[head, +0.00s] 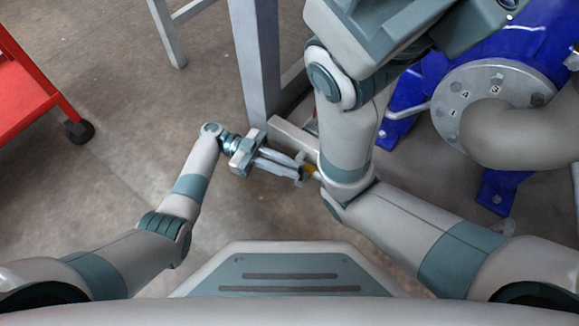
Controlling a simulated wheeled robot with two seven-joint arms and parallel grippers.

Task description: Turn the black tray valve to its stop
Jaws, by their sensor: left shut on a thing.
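My left gripper (301,175) reaches in from the left to the middle of the view. The valve body and the black tray cannot be made out, and my right arm covers the area just right of the fingertips. My right arm comes in from the right and bends up to the top; its gripper is not in view.
A grey metal post (257,60) stands just beyond my left gripper, with a light beam (291,138) near it. Blue machinery with a grey flange (477,82) and a bent pipe (520,135) fills the right. A red cart (20,95) stands far left. Floor between is clear.

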